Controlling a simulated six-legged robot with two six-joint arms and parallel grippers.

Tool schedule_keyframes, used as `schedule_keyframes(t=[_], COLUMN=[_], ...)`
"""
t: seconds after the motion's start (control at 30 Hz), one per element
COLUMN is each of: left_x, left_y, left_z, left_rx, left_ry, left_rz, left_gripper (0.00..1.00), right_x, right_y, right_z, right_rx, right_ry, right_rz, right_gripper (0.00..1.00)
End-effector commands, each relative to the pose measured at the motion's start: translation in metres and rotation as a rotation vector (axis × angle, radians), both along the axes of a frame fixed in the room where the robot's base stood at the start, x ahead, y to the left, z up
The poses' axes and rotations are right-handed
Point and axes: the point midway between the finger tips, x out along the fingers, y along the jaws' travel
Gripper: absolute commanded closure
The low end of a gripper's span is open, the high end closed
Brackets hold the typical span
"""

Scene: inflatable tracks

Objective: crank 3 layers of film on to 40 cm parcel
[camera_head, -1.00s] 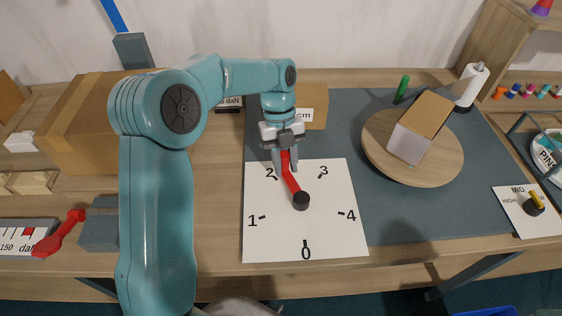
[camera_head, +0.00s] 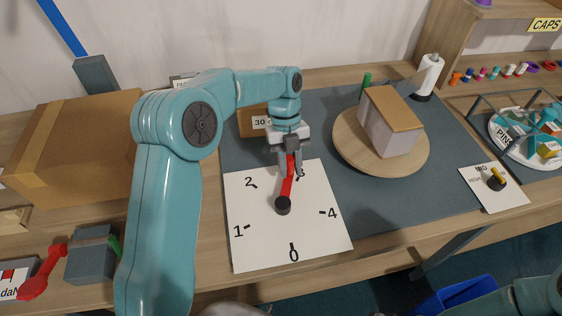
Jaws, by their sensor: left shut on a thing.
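A red crank (camera_head: 287,184) turns on a black hub (camera_head: 283,205) over a white dial sheet (camera_head: 255,240) marked 0 to 4. My left gripper (camera_head: 289,158) is shut on the crank's outer end, close to the 3 mark, partly hiding the 3. The parcel (camera_head: 392,106), with a brown top and pale whitish sides, sits on a round wooden turntable (camera_head: 350,155). A white film roll (camera_head: 428,75) stands upright behind it to the right. My right gripper is not in view.
A cardboard box marked 30 (camera_head: 252,122) stands behind my left gripper. A knob sheet (camera_head: 493,188) lies at the right. A large carton (camera_head: 75,150), a grey block (camera_head: 92,255) and a red lever (camera_head: 42,274) are at the left.

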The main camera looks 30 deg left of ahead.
Motion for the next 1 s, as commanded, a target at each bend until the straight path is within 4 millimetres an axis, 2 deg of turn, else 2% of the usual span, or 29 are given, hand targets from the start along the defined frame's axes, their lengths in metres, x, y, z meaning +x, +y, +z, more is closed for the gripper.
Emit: schedule_keyframes(t=[0.1,0.23,0.93,0.97,1.0], left_x=[-0.003,-0.003,-0.003,-0.003,-0.003], left_y=[-0.009,-0.013,-0.017,-0.017,-0.016], left_z=[-0.002,-0.002,-0.004,-0.004,-0.004], left_rx=[-0.006,-0.005,-0.004,-0.004,-0.003], left_ry=[0.017,0.019,0.023,0.023,0.022], left_rz=[-0.076,-0.071,-0.069,-0.069,-0.069], left_gripper=[1.0,1.0,1.0,0.66,0.53], right_x=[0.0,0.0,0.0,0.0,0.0], right_y=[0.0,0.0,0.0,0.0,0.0], right_z=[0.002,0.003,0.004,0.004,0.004], right_rx=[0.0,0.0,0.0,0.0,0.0], right_ry=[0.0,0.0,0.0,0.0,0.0], right_rz=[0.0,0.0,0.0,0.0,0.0], right_gripper=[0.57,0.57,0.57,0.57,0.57])
